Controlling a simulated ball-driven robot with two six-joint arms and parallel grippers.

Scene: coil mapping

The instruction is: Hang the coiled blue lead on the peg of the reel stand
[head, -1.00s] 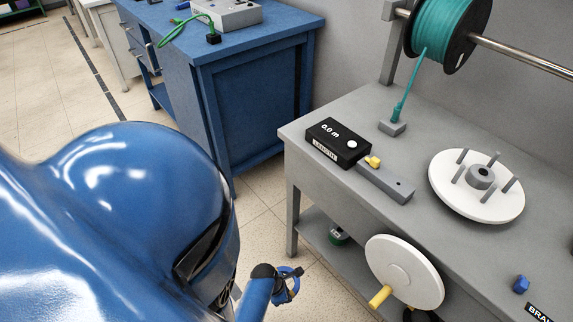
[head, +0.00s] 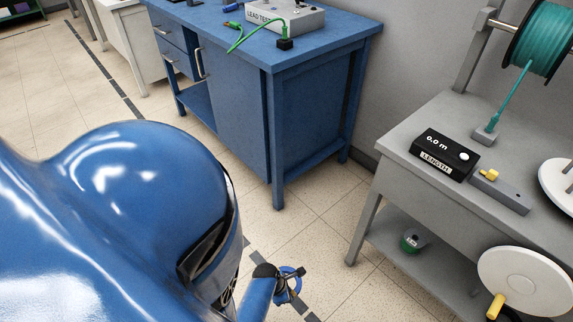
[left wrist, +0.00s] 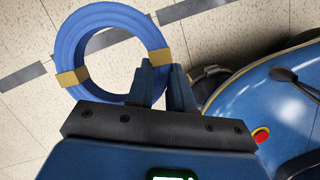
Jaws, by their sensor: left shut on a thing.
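The coiled blue lead (left wrist: 66,42) is a round ring with tan bands in the left wrist view. My left gripper (left wrist: 168,80) is shut on the coil's edge, and most of the ring stands out beyond the fingers. In the head view, the left gripper (head: 290,288) and the small blue ring of the coil (head: 284,297) are low in the middle, over the floor. The reel stand (head: 470,52) rises from the grey bench at the upper right, with a teal reel (head: 548,40) on a metal rod. I cannot make out its peg. My right gripper is not in view.
The grey bench (head: 415,140) carries a black length box (head: 436,155) and white discs, one with a yellow handle (head: 495,306). A green spool (head: 411,241) sits on its lower shelf. A blue bench (head: 235,110) with a tester stands behind. Tiled floor lies between.

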